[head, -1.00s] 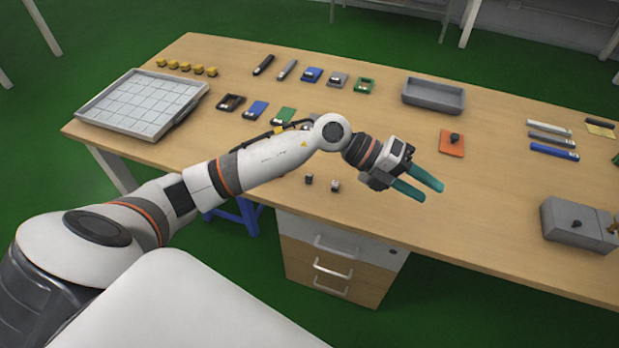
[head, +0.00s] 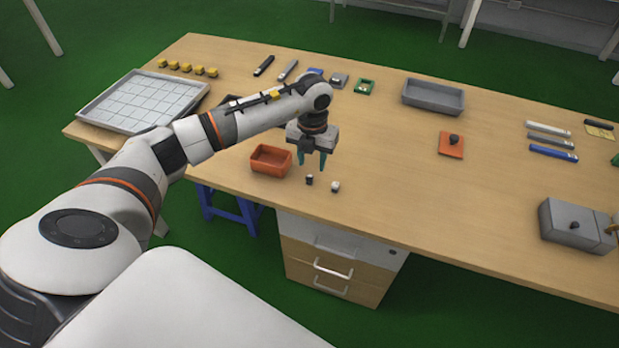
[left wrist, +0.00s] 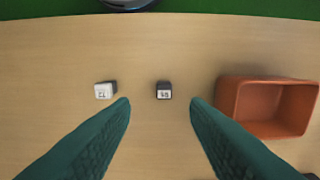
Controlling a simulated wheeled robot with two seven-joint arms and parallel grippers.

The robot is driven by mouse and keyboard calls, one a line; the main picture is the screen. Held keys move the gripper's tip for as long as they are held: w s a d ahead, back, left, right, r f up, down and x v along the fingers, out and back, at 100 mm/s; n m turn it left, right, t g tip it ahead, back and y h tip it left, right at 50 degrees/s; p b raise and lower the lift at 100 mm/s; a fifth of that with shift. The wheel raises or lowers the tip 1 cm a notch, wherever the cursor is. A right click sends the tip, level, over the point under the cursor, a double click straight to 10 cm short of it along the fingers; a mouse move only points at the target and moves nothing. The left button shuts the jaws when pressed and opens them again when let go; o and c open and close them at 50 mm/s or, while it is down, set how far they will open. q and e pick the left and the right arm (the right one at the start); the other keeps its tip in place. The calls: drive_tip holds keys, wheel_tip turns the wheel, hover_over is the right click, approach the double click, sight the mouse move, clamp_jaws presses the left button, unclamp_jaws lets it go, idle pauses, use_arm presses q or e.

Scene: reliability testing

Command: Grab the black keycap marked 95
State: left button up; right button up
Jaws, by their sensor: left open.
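A small black keycap (head: 309,180) with a light marked face stands on the table near its front edge. In the left wrist view the black keycap (left wrist: 163,88) lies ahead of the gap between the fingers; its mark is too small to read surely. A white keycap (head: 335,187) stands to its right in the head view and to its left in the left wrist view (left wrist: 104,91). My left gripper (head: 312,163) points down above and just behind the black keycap, teal fingers open and empty (left wrist: 159,103). My right gripper is not in view.
An orange bin (head: 257,167) stands close to the left of the gripper. A grey gridded tray (head: 92,114) is at far left, an empty grey tray (head: 433,108) at the back. A grey box (head: 572,238) stands at right.

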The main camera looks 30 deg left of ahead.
sight(309, 176)
use_arm(q)
drive_tip(key=f, duration=0.2)
drive_tip(key=f+p, duration=0.1)
drive_tip(key=f, duration=0.2)
drive_tip(key=shift+s+a+f, duration=0.1)
drive_tip(key=shift+s+a, duration=0.1)
clamp_jaws()
